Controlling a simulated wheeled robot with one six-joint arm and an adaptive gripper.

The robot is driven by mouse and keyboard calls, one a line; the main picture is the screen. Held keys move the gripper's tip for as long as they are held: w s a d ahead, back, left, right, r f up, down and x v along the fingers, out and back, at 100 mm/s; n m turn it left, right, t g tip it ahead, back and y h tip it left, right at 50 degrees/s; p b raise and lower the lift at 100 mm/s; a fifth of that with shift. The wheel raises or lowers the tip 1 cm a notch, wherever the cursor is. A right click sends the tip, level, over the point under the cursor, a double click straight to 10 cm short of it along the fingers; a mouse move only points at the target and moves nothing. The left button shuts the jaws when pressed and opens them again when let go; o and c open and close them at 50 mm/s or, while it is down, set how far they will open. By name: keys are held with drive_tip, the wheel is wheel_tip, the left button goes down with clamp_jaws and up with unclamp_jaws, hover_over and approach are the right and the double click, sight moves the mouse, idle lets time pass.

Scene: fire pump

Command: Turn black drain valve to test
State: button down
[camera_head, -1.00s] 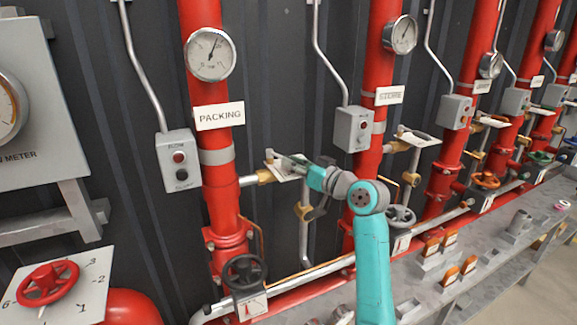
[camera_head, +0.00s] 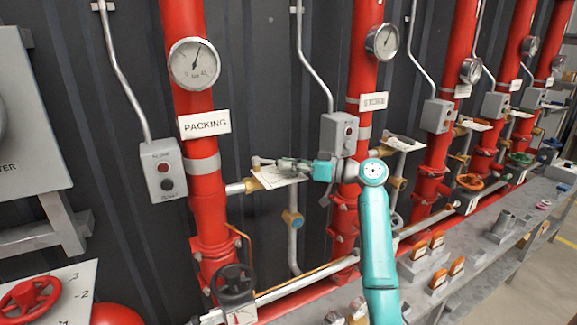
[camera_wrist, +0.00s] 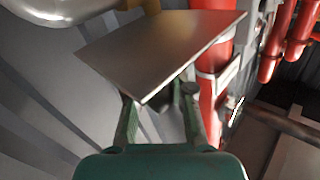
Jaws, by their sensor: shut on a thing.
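The pale label plate (camera_head: 274,181) of the drain valve sticks out beside the PACKING pipe, on a brass fitting (camera_head: 253,185). My gripper (camera_head: 285,164) reaches in from the right, level with this plate. In the wrist view the plate (camera_wrist: 165,50) spans the top, and my gripper's two fingers (camera_wrist: 160,108) rise to its near edge. My gripper is shut on a dark part between the fingers, which I take to be the black drain valve. Most of the valve is hidden by the fingers and plate, and its pointing direction cannot be read.
Another black handwheel (camera_head: 235,283) sits low on the PACKING pipe (camera_head: 211,225). A grey switch box (camera_head: 163,170) hangs left of that pipe. The STORE pipe (camera_head: 345,205) stands behind my arm. A grey bench (camera_head: 465,232) with orange-topped parts runs along the right.

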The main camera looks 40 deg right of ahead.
drive_tip(key=c, duration=1)
unclamp_jaws()
drive_tip(key=v, duration=1.2)
